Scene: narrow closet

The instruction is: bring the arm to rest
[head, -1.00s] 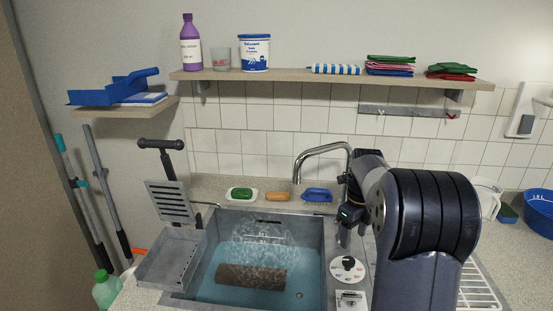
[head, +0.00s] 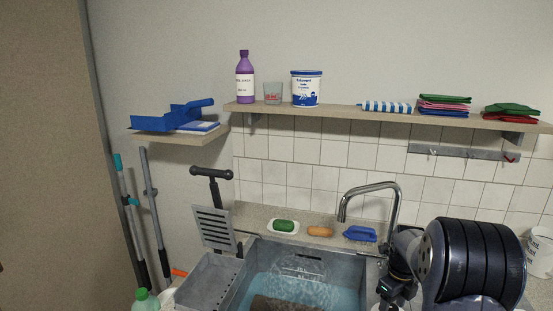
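My arm is folded at the lower right of the head view, in front of the right side of the sink. Its large dark ribbed link is nearest the camera. My gripper (head: 386,290) shows only as a dark part with a small green light, near the sink's right edge. Its fingers are hidden or cut off by the lower edge of the view, so I cannot see whether it is open or holds anything.
The sink (head: 240,292) holds water and a brown cylinder (head: 285,304). A curved tap (head: 370,188) stands close behind my arm. A green soap, an orange sponge and a blue brush (head: 360,234) lie along the back counter. A loaded shelf (head: 350,113) runs above.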

